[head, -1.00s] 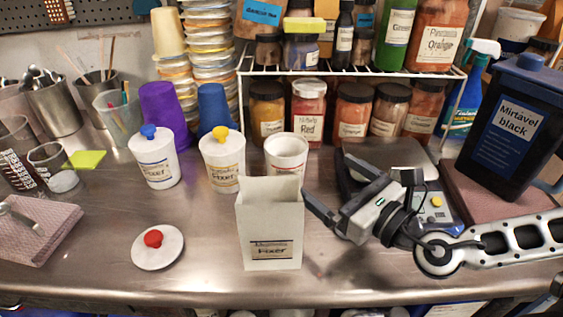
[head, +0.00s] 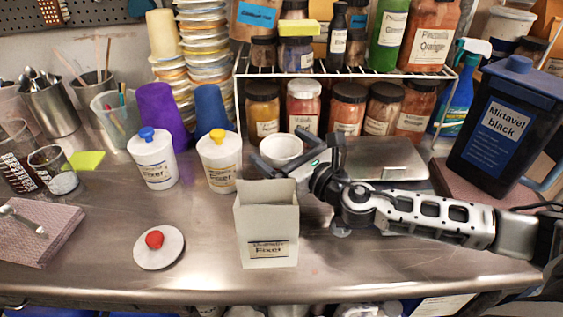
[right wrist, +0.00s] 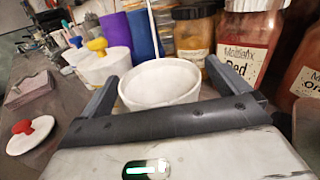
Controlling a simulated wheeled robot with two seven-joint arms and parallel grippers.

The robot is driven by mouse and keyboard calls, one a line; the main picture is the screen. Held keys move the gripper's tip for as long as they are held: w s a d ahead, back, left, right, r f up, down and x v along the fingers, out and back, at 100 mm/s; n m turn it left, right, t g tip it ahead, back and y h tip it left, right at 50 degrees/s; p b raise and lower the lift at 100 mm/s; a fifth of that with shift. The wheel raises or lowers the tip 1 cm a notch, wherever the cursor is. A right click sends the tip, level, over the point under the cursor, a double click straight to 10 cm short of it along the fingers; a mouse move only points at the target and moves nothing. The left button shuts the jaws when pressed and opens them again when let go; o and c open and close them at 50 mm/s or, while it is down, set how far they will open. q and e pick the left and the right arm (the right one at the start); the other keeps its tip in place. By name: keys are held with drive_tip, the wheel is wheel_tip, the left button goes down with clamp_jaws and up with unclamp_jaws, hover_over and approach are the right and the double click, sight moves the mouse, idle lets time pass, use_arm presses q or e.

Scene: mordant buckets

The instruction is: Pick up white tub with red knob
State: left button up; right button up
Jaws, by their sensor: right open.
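A white lid with a red knob (head: 155,240) lies flat on the steel counter at the left front. It also shows at the left of the right wrist view (right wrist: 30,134). An open white tub without a lid (head: 281,151) stands behind the box. My right gripper (head: 275,143) is open, with one finger on each side of this tub. In the right wrist view the tub's rim and empty-looking inside (right wrist: 160,84) show between the fingers. I cannot tell whether the fingers touch it. The box hides the tub's lower part in the head view. My left gripper is not in view.
An open white box labelled Fixer (head: 267,225) stands just in front of the tub. White tubs with a yellow knob (head: 219,160) and a blue knob (head: 152,158) stand to the left. A wire rack with jars (head: 350,73) is behind. The front counter is mostly clear.

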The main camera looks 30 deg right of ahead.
drive_tip(key=shift+w+a, duration=0.1)
drive_tip(key=shift+w, duration=0.1)
drive_tip(key=c, duration=1)
drive_tip(key=shift+c, duration=0.2)
